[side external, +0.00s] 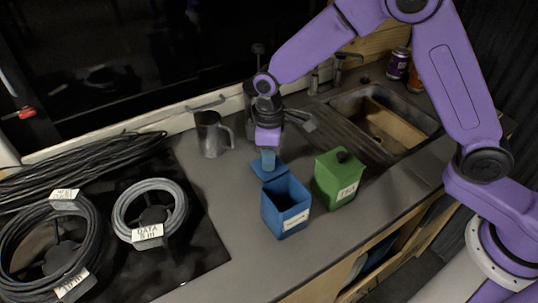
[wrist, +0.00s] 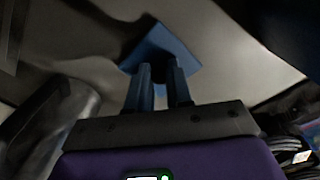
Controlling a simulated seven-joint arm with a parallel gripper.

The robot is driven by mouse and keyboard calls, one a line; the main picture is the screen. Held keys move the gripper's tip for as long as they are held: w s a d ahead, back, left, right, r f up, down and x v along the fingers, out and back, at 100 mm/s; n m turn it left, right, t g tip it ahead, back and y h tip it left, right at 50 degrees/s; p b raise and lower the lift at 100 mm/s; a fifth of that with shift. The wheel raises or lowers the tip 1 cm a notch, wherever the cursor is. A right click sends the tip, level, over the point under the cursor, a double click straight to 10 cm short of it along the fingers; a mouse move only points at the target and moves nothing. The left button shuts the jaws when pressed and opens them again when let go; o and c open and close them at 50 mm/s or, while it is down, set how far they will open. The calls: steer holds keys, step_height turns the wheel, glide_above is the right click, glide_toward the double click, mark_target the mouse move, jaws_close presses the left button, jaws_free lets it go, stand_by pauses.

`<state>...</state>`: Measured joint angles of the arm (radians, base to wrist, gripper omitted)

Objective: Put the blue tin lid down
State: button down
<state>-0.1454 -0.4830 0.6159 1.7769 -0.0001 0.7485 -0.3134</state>
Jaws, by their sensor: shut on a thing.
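The blue tin lid (side external: 259,170) is a flat square. My gripper (side external: 268,157) is shut on it from above, just behind the blue tin. In the wrist view the lid (wrist: 172,45) lies level across the tips of my gripper (wrist: 161,68), which hide its grip. Whether the lid touches the counter I cannot tell. The blue tin (side external: 287,210) stands open and upright on the counter, with a pale label on its front.
A green lidded tin (side external: 338,180) stands right of the blue tin. A metal mug (side external: 211,136) stands behind left. Coiled cables (side external: 150,205) lie on a dark mat at left. A sink (side external: 385,118) is behind right. Grey counter (side external: 235,220) is clear left of the blue tin.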

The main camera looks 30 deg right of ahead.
steer(key=c, duration=1)
jaws_free()
steer(key=shift+f, duration=0.1)
step_height(320, 180, up, 12)
steer(key=shift+r, duration=0.2)
steer(key=shift+n, duration=0.4)
steer(key=s+d, duration=0.3)
steer(key=s, duration=0.1)
steer(key=s+d, duration=0.2)
steer(key=s, duration=0.3)
steer(key=s+d+r, duration=0.1)
steer(key=s+d, duration=0.2)
steer(key=s, duration=0.2)
steer(key=shift+s+d, duration=0.15)
steer(key=shift+d, duration=0.15)
steer(key=shift+n, duration=0.5)
steer(key=s+d+f, duration=0.1)
steer(key=s+d, duration=0.2)
steer(key=s, duration=0.1)
steer(key=s+d, duration=0.4)
steer(key=s, duration=0.1)
steer(key=s+d+f, duration=0.1)
steer(key=s+d, duration=0.3)
steer(key=s, duration=0.1)
steer(key=shift+s+f, duration=0.2)
steer(key=shift+f, duration=0.1)
